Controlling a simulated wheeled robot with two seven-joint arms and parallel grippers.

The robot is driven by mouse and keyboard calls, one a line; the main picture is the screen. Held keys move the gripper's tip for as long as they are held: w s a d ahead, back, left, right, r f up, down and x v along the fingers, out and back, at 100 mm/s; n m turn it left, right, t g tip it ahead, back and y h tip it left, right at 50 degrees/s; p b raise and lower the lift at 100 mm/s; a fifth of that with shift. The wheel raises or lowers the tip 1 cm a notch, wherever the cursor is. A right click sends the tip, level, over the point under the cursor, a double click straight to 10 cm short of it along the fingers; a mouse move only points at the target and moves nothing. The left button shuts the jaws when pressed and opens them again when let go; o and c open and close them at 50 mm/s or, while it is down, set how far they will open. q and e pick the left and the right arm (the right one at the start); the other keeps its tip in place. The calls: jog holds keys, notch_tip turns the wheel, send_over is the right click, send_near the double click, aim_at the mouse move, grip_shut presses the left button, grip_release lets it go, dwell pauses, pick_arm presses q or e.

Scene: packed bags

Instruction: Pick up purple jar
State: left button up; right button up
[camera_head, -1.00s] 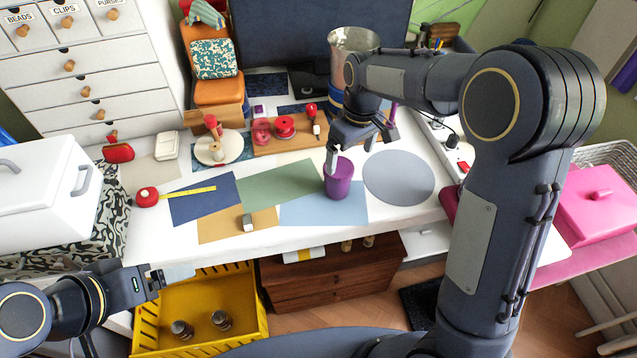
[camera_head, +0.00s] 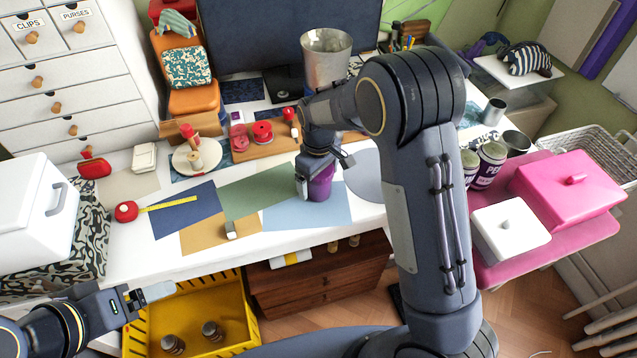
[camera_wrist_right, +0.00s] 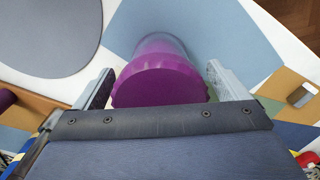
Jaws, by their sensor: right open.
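The purple jar (camera_head: 320,186) stands on the white table, on the light blue mat (camera_head: 335,212). In the right wrist view the jar (camera_wrist_right: 160,75) has a ridged purple lid and sits between the two fingers. My right gripper (camera_head: 316,180) is over the jar from above and hides part of it. In the right wrist view the right gripper (camera_wrist_right: 160,85) is open, with a finger on each side of the jar and gaps beside it. My left gripper (camera_head: 150,295) is low at the left, empty, above the yellow crate's left side; its jaw opening is unclear.
A grey round mat (camera_head: 366,175) lies right of the jar, partly behind my arm. A wooden board (camera_head: 255,150) with red spools is behind, near a tall metal bin (camera_head: 326,60). A yellow crate (camera_head: 245,318) stands below the table's front edge.

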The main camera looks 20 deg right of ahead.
jog(key=c, duration=1.2)
jog(key=shift+c, duration=0.2)
jog(key=shift+r, duration=0.15)
